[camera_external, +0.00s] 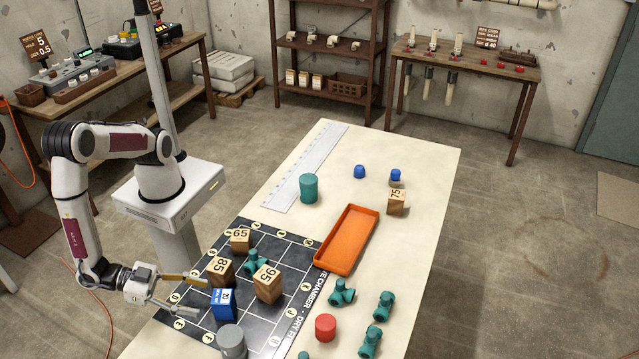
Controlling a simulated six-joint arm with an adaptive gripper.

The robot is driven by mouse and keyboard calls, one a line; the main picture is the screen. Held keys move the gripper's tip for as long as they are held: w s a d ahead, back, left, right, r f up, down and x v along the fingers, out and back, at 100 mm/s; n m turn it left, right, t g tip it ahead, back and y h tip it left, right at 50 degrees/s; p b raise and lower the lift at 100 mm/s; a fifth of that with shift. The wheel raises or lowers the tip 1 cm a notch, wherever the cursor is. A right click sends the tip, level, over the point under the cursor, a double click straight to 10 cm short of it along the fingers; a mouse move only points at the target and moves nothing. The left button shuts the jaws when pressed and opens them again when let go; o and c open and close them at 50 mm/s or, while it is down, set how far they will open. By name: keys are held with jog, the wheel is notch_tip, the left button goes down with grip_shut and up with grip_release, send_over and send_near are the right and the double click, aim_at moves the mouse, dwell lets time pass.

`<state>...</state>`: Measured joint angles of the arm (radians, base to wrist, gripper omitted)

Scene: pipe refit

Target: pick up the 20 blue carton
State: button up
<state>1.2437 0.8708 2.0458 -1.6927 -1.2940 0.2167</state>
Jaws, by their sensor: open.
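The blue carton (223,305) marked 20 stands on the black gridded mat (200,331) near the front of the table. My gripper (189,296) is to the left of it, low over the mat's left edge. Its two fingers are spread apart and point right toward the carton. Nothing shows between the fingers. Whether a finger touches the carton I cannot tell.
Wooden blocks marked 85 (220,271), 95 (268,284) and 65 (240,239) crowd the carton from behind and right. A grey cylinder (232,342) stands in front. A teal fitting (255,262) sits among the blocks. An orange tray (347,240) lies right.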

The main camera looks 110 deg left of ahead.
aim_at(213, 298)
jog(key=shift+s+a+f, duration=0.1)
dwell(0.3)
jog(key=shift+x, duration=1.3)
jog(key=shift+a, duration=0.1)
jog(key=shift+x, duration=2.6)
jog(key=shift+a, duration=0.15)
jog(key=c, duration=1.2)
